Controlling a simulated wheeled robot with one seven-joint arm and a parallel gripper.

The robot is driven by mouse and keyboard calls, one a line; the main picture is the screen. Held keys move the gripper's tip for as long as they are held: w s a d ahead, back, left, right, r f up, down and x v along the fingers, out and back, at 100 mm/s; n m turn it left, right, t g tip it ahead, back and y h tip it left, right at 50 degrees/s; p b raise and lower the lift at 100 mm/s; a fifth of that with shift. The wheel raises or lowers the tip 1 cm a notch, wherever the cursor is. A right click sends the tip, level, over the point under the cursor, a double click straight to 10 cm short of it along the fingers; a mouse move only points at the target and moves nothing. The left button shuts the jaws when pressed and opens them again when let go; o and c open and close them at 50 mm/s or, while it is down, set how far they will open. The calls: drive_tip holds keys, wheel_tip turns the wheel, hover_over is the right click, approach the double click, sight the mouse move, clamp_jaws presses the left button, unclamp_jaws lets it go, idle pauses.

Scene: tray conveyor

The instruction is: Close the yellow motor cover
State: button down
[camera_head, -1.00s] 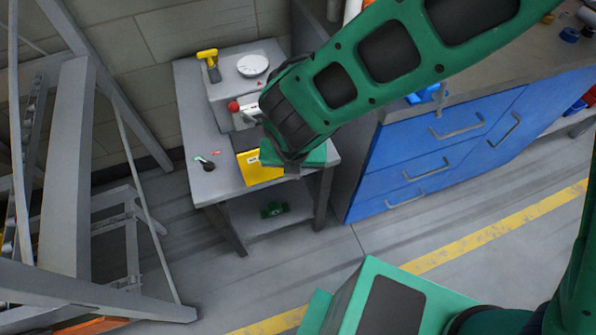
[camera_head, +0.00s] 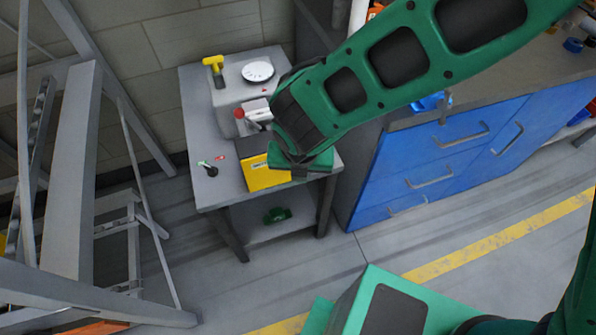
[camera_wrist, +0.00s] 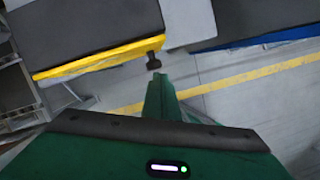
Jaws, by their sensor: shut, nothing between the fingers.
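The yellow motor cover (camera_head: 265,178) is at the front of the grey table, below the grey machine housing. In the head view its yellow front face shows, with a dark surface behind it; its exact angle is unclear. In the wrist view it appears as a dark panel with a yellow edge (camera_wrist: 100,57) and a black knob (camera_wrist: 153,60) at its right end. My gripper (camera_wrist: 157,80) is shut and empty, its tip just below the knob; whether they touch is unclear. In the head view my gripper (camera_head: 300,163) hides the cover's right part.
The grey table (camera_head: 222,187) also carries a red button (camera_head: 239,114), a white dial (camera_head: 257,71), a yellow-handled part (camera_head: 213,64) and a black knob or switch (camera_head: 210,170). Blue drawers (camera_head: 425,150) stand right. A grey metal frame (camera_head: 72,170) stands left.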

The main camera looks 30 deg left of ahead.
drive_tip(key=s+d+r, duration=0.3)
drive_tip(key=s+r, duration=0.1)
drive_tip(key=r, duration=0.5)
drive_tip(key=shift+s+d+r, duration=0.3)
drive_tip(key=shift+d+r, duration=0.05)
drive_tip(key=shift+d, duration=0.05)
drive_tip(key=w+d+r+m+h, duration=0.1)
drive_tip(key=w+d+r+m, duration=0.1)
drive_tip(key=w+d+m, duration=0.6)
drive_tip(key=w+d+r+m+h, duration=0.1)
drive_tip(key=d+r+m, duration=0.35)
drive_tip(key=d, duration=0.75)
drive_tip(key=w+d+r+m, duration=0.1)
drive_tip(key=w+d+m, duration=0.4)
drive_tip(key=d+m, duration=0.4)
drive_tip(key=s+d+r+m+g, duration=0.1)
drive_tip(key=s+d+m, duration=0.4)
drive_tip(key=d+m, duration=0.3)
drive_tip(key=s+d+r+m, duration=0.1)
drive_tip(key=s+d+m, duration=0.5)
drive_tip(key=d+m, duration=0.2)
drive_tip(key=s+d+r+m+g+y, duration=0.1)
drive_tip(key=s+d+m, duration=0.4)
drive_tip(key=d+m, duration=0.4)
drive_tip(key=shift+s+d+g, duration=0.3)
drive_tip(key=shift+s+d, duration=0.1)
drive_tip(key=shift+d, duration=0.05)
